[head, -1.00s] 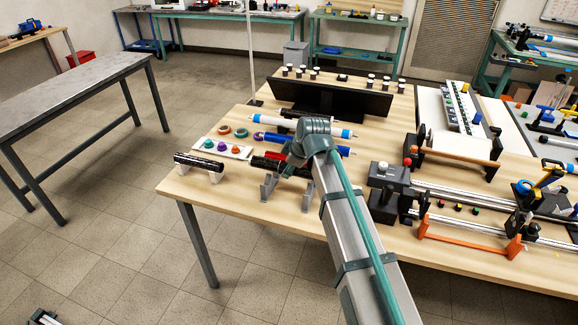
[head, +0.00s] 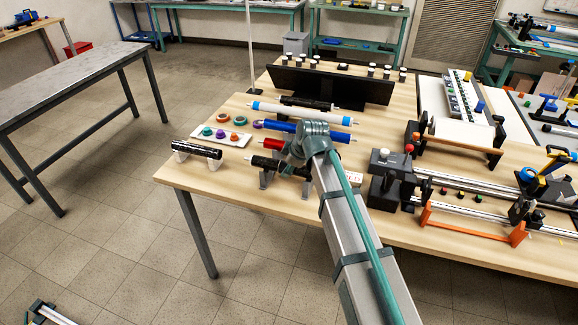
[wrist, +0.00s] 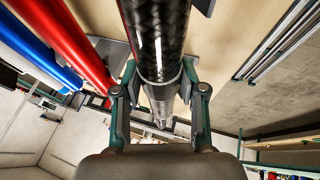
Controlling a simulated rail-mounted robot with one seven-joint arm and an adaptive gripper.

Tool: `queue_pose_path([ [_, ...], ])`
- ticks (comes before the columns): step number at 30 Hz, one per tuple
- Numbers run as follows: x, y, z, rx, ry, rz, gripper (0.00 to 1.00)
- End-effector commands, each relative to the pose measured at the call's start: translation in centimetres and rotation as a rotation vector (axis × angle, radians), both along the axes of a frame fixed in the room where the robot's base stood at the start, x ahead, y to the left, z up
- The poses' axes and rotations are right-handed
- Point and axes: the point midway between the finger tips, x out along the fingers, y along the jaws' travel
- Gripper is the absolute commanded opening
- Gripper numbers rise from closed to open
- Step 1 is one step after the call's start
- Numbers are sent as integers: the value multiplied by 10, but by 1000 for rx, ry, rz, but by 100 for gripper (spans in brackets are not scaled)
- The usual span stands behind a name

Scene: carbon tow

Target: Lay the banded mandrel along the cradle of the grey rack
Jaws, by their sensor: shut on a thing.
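The black woven banded mandrel (wrist: 155,35) runs between the fingers of my gripper (wrist: 160,78) in the wrist view, with a pale band at the grip. My gripper is shut on it. In the head view the mandrel's left end (head: 263,162) shows level, with a thin shaft tip, and my arm hides the rest and the fingers. The grey rack (head: 265,180) stands at the table's front edge, right under the mandrel. I cannot tell whether the mandrel touches the cradle.
Just behind lie a red tube (head: 272,144), a blue tube (head: 285,127) and a white tube (head: 290,114). Another black tube (head: 197,150) lies on white supports at the left. A white tray (head: 220,136) holds coloured rings. Rails and an orange bar (head: 465,229) fill the right.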

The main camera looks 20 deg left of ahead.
Motion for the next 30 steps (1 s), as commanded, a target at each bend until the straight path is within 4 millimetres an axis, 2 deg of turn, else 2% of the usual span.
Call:
queue_pose_path([
  [26,0,0,-13,0,0,0,0],
  [27,0,0,-12,0,0,0,44],
  [30,0,0,-12,0,0,0,61],
])
